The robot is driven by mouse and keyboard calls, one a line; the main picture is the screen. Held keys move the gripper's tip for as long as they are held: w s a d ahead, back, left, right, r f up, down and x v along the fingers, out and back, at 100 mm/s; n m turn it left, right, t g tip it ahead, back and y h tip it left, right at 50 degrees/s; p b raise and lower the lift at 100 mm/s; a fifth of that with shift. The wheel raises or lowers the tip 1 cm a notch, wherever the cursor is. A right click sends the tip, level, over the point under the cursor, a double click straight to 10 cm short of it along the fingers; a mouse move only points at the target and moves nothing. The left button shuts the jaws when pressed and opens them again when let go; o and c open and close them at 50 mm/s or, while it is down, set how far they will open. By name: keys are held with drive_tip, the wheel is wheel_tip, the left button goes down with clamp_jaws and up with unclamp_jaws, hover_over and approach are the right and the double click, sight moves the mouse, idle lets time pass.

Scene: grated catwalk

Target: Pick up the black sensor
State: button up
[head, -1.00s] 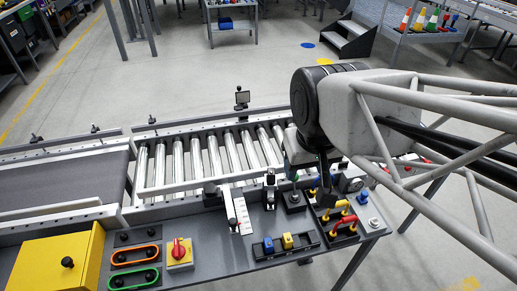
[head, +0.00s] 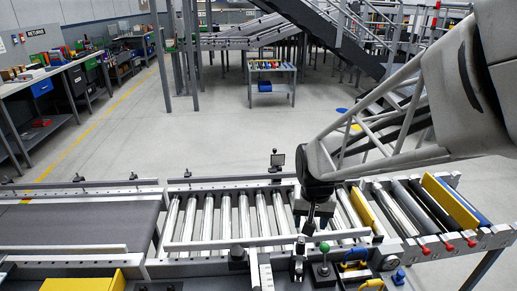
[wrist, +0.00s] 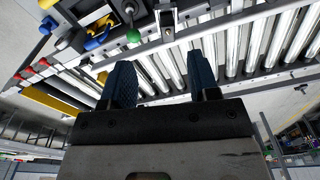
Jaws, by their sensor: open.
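A small black sensor-like device (head: 299,255) stands on the near rail of the roller conveyor, with a pale bracket beside it. A similar black and silver piece shows at the top of the wrist view (wrist: 167,22). Another dark device on a post (head: 277,160) stands on the far rail. I cannot tell for sure which one is the black sensor. My gripper (head: 311,226) points down above the rollers, just beyond the near rail device. In the wrist view, my gripper's two dark blue fingers (wrist: 161,78) are spread apart with nothing between them.
A green-knobbed lever (head: 324,258), blue and yellow handles (head: 354,262) and a blue knob (head: 399,276) crowd the near panel, right of the near device. Yellow and blue bars (head: 450,203) lie on the conveyor's right end. The grey belt (head: 75,222) is clear.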

hover_over(302, 240)
drive_tip(key=shift+m+g, duration=0.3)
wheel_tip(302, 240, down, 5)
drive_tip(key=shift+a+f, duration=0.1)
drive_tip(key=shift+f, duration=0.1)
drive_tip(key=shift+f, duration=1.2)
drive_tip(key=shift+f, duration=0.1)
drive_tip(key=shift+f, duration=2.5)
